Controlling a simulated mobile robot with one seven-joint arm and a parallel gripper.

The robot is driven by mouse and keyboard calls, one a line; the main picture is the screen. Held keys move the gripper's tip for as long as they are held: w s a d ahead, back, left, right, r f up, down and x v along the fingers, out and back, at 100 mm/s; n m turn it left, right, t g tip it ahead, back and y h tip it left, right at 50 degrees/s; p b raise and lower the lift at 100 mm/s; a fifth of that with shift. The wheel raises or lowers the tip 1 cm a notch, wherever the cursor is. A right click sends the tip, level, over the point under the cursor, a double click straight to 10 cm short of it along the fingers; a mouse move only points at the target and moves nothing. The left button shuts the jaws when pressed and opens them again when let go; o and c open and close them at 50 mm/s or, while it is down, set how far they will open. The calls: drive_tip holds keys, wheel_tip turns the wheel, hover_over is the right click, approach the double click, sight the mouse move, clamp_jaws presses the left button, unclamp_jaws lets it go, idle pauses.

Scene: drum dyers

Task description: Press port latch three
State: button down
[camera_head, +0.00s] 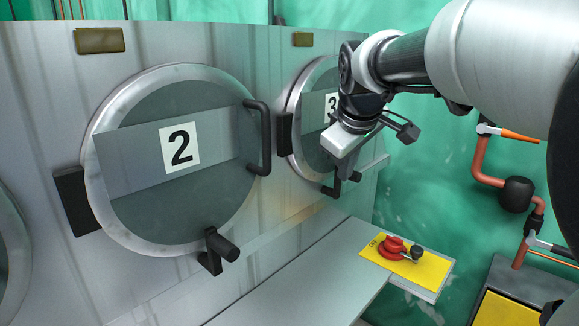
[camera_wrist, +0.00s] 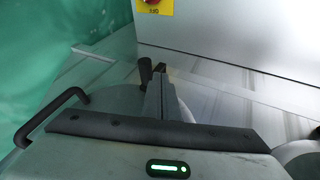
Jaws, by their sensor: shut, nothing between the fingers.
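Port three is a round grey door (camera_head: 313,140) with a number 3 label (camera_head: 331,106), partly hidden by my arm. Its dark latch (camera_head: 333,189) sits at the door's lower edge. In the wrist view a dark knob, apparently this latch (camera_wrist: 146,68), shows just past the fingers. My gripper (camera_head: 344,172) is shut and empty in front of the lower part of port three, close to the latch. The closed fingers also show in the wrist view (camera_wrist: 161,88). I cannot tell whether they touch the latch.
Port two (camera_head: 180,190) has its own black handle (camera_head: 262,138) and latch (camera_head: 220,250). Port three's handle (camera_wrist: 58,112) shows in the wrist view. A ledge (camera_head: 300,285) and a yellow plate with a red knob (camera_head: 394,247) lie below. Copper pipes (camera_head: 480,160) run at right.

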drive_tip(key=shift+w+d+f, duration=0.1)
drive_tip(key=shift+w+d, duration=0.3)
drive_tip(key=shift+w+d+r+g+y+p, duration=0.2)
drive_tip(key=shift+w+d+g+y+p, duration=0.1)
drive_tip(key=shift+p, duration=0.75)
